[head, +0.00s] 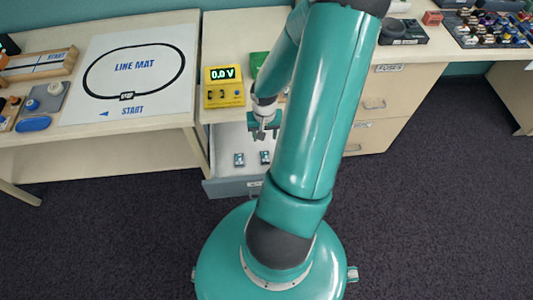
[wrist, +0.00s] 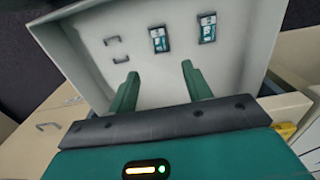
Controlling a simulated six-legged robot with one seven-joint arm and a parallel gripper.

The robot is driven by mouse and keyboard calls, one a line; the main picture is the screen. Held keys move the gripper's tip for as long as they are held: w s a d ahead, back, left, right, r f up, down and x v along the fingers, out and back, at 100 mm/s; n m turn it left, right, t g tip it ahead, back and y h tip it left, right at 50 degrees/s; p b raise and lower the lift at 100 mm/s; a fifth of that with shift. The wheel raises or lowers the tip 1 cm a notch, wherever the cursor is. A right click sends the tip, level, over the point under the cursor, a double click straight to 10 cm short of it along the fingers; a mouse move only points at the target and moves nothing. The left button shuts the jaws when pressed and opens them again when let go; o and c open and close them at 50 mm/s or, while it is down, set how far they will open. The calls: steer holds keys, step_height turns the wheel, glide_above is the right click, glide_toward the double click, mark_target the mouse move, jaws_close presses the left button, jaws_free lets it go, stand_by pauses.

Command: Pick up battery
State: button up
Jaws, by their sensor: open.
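Two small dark-and-teal blocks with pale labels, which look like batteries, lie apart on the pale floor of an open drawer (wrist: 85,75). In the wrist view one battery (wrist: 159,39) is near the middle and the other battery (wrist: 207,28) is to its right. The head view shows the left battery (head: 239,159) and the right battery (head: 265,157) too. My gripper (wrist: 160,68) is open, with nothing between its green fingers. In the head view my gripper (head: 263,134) is over the back part of the drawer, apart from both batteries.
Two dark handle-shaped pieces (wrist: 117,50) lie left of the batteries. The drawer's walls surround them. A yellow meter reading 0.0 V (head: 223,87) stands on the bench above. A line mat (head: 140,70) lies on the left table. A drawer unit marked FUSES (head: 385,100) is right.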

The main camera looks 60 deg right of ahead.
glide_above(265, 156)
steer(key=f, duration=0.7)
steer(key=shift+a, duration=0.2)
steer(key=shift+d+f, duration=0.15)
steer(key=shift+f, duration=2.9)
steer(key=shift+s, duration=0.1)
steer(key=shift+c, duration=0.2)
steer(key=c, duration=1)
